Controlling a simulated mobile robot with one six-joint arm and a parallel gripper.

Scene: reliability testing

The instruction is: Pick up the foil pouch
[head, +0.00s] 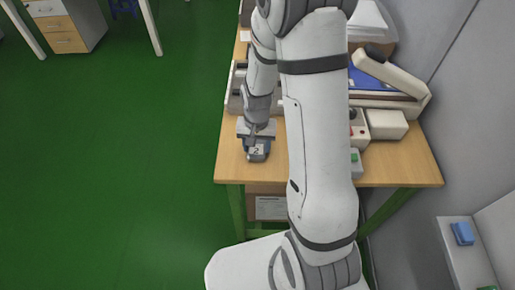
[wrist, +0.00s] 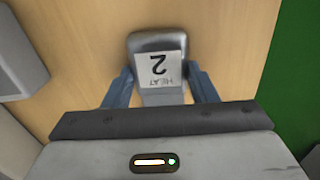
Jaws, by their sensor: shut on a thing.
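In the head view the pouch (head: 257,152) is at the left front part of the wooden table. My gripper (wrist: 160,82) has its two blue-grey fingers on both sides of the pouch, shut on it. In the head view my gripper (head: 256,138) points down at the table. The lower end of the pouch is partly hidden by the gripper body. I cannot tell whether the pouch touches the table.
The wooden table (head: 235,168) has bare room around the pouch. A beige machine with a raised arm (head: 395,75) and a beige box (head: 387,124) stand at the back right. A small grey box with a green button (head: 355,162) is right of my arm. Green floor lies left.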

